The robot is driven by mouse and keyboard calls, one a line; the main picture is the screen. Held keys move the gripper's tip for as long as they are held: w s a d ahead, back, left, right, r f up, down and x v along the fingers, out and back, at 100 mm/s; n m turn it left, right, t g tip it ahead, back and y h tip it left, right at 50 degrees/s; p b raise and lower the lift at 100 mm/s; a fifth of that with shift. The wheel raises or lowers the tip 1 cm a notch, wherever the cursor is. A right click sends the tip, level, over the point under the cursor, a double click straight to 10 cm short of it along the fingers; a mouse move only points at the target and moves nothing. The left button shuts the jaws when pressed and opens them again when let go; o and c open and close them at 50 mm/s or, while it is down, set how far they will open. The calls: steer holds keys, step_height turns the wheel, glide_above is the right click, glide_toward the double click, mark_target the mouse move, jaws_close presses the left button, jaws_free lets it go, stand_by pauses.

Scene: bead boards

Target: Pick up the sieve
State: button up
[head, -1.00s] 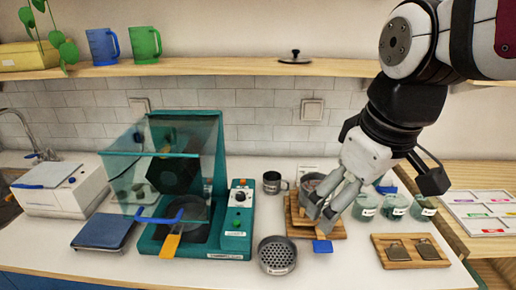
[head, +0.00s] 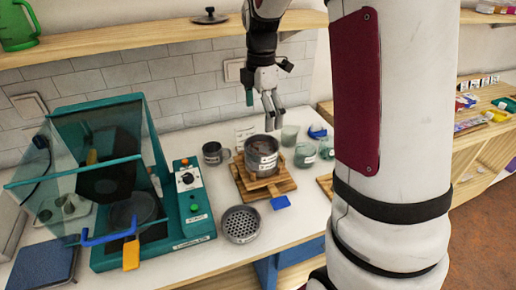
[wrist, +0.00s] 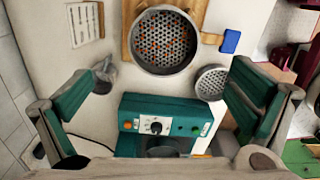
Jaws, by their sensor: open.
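The sieve (head: 261,160) is a grey round pan with a white label, seated on a wooden stand (head: 283,186) on the white counter. In the wrist view the sieve (wrist: 163,42) shows a holed bottom with reddish bits in or under the holes. My gripper (head: 272,122) points down just above the sieve's far side in the head view and appears apart from it. In the wrist view my gripper (wrist: 165,85) has its teal-padded fingers wide apart with nothing between them. A second, smaller holed cup (head: 241,224) stands on the counter in front of the stand.
A teal machine (head: 196,205) with a clear raised hood stands left of the stand. A dark mug (head: 212,153) is behind left. Glass jars (head: 305,154) stand close on the right. A blue tab (head: 281,202) sticks out at the stand's front. A shelf (head: 130,48) runs above.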

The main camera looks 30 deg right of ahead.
glide_above(262, 152)
steer(key=f, duration=0.5)
steer(key=shift+w, duration=0.3)
steer(key=shift+s+f+p, duration=0.2)
steer(key=shift+f+p, duration=0.3)
steer(key=shift+f, duration=2.2)
steer(key=c, duration=1.1)
